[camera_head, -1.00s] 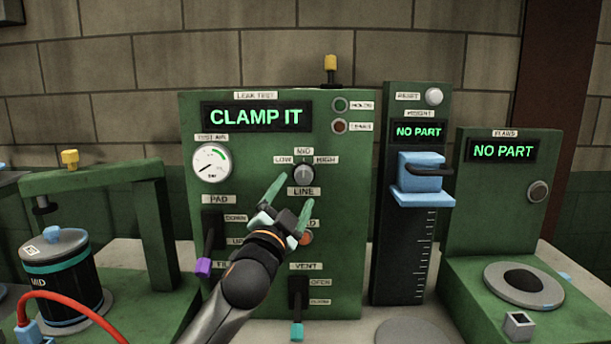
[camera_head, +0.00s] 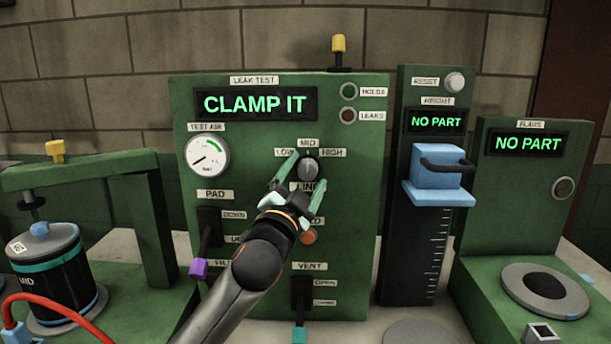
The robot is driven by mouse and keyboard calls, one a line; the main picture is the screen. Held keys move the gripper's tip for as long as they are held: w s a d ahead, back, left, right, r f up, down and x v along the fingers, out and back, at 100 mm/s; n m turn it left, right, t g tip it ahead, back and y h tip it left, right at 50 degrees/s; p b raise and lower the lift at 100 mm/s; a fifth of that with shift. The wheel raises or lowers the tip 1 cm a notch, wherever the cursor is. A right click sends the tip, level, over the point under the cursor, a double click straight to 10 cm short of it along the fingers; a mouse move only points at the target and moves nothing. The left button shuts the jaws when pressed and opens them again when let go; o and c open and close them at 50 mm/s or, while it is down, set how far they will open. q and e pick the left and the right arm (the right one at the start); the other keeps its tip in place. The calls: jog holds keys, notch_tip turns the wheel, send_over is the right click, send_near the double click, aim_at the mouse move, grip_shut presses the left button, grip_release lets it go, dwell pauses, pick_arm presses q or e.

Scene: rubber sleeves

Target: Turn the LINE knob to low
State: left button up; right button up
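The LINE knob (camera_head: 308,167) is a small grey dial on the green leak test panel (camera_head: 350,220), with LOW to its left, MID above and HIGH to its right. Its mark appears to point up at MID. My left gripper (camera_head: 307,178) is open at the knob, one green finger at its left side and the other at its lower right. I cannot tell whether the fingers touch it. The gripper partly covers the LINE label. My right gripper is not in view.
Below the gripper are an orange button (camera_head: 309,236) and the VENT lever (camera_head: 300,300). The PAD lever (camera_head: 205,240) with a purple tip is at the left. A height gauge (camera_head: 425,220) with a blue carriage (camera_head: 437,168) stands right of the panel.

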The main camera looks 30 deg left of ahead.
pick_arm(q)
grip_shut()
dwell(0.5)
jog(key=n+b, duration=0.1)
jog(key=n+y+b, duration=0.1)
jog(key=n, duration=0.1)
jog(key=shift+f, duration=0.25)
jog(key=n+y+b, duration=0.2)
jog(key=n, duration=0.1)
jog(key=shift+d+b, duration=0.1)
jog(key=shift+b, duration=0.25)
jog(key=n+y+b, duration=0.1)
jog(key=n, duration=0.2)
jog(key=n+y+b, duration=0.1)
jog(key=n, duration=0.1)
jog(key=shift+w+d+r+n+g+y+b, duration=0.1)
jog(key=shift+n+g+y+b, duration=0.3)
jog(key=shift+n, duration=0.4)
jog(key=shift+r+y, duration=0.1)
jog(key=shift+y, duration=0.3)
